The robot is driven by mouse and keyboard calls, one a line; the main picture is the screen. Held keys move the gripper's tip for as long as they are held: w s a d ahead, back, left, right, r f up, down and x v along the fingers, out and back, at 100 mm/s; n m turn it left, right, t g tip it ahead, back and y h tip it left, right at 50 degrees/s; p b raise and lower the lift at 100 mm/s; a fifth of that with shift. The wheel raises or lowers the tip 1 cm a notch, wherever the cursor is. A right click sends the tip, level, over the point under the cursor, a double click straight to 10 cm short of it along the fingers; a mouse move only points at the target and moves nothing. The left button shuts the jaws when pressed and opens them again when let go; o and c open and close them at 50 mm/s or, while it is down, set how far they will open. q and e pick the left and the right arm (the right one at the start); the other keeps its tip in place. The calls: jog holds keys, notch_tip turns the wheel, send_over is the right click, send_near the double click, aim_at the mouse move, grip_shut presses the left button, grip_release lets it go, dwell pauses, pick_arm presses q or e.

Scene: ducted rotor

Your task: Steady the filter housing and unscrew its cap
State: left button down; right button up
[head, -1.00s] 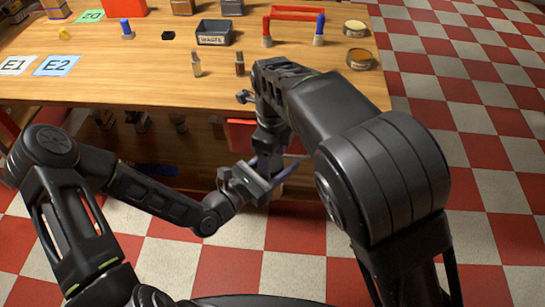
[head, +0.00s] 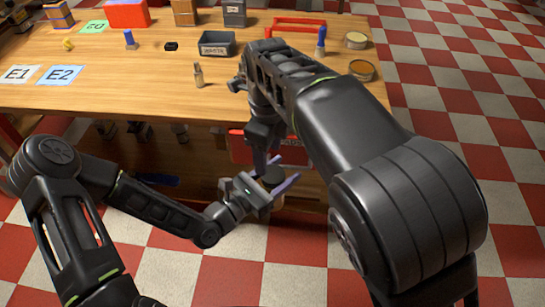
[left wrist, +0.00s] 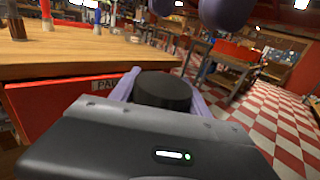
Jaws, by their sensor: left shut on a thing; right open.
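The filter housing with its round black cap (head: 272,174) is between my left gripper's purple fingers (head: 278,176), in front of the table edge. The black cap also shows in the left wrist view (left wrist: 162,91), upright, with the left fingers on both sides. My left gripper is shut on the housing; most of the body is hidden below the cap. My right gripper (head: 262,158) is open, pointing down just above and beside the cap. Its purple fingers (left wrist: 197,8) show at the top of the left wrist view, apart from the cap.
The wooden table (head: 130,90) carries a grey waste bin (head: 217,43), a small bottle (head: 198,76), round tins (head: 361,70) and a red rack (head: 292,26). A red drawer front (left wrist: 60,105) is close to the left gripper. Checkered floor lies open at right.

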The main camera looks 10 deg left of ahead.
aim_at(273, 173)
jog(key=r+m, duration=0.1)
jog(key=d+r+m, duration=0.1)
jog(key=r+m, duration=0.1)
jog(key=d+r+m, duration=0.1)
jog(key=m, duration=0.1)
jog(key=shift+s+d+r+y, duration=0.1)
jog(key=shift+s+r+y, duration=0.2)
jog(key=shift+y, duration=0.1)
jog(key=f, duration=0.8)
jog(key=w+a+f, duration=0.1)
jog(key=f, duration=0.3)
jog(key=shift+c, duration=0.3)
